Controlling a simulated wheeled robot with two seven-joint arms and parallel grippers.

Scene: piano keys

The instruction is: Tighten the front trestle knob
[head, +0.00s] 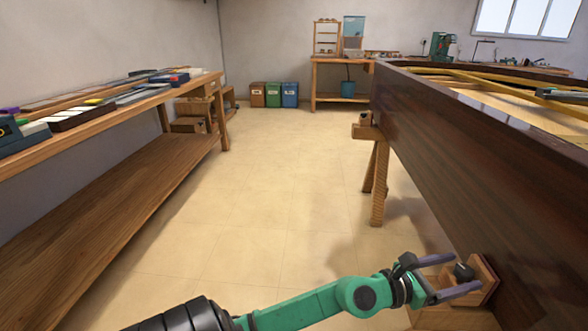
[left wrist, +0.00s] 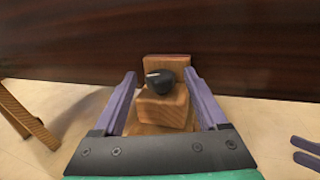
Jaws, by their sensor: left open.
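The front trestle knob (head: 464,272) is a small black knob on a wooden trestle block (head: 486,280) against the dark piano case side. In the left wrist view the knob (left wrist: 160,80) shows a pale mark on its top and sits on the wooden block (left wrist: 163,110). My left gripper (head: 460,273) is open, its two purple fingers on either side of the knob and block. In the left wrist view the fingers (left wrist: 160,88) stand apart from the knob, with gaps on both sides. My right gripper is not in the head view.
The long dark piano case (head: 470,150) fills the right side. A second wooden trestle (head: 378,180) supports it farther back. A wooden bench (head: 130,110) with boxes runs along the left. The tiled floor (head: 280,180) between is clear. Coloured bins (head: 274,95) stand at the far wall.

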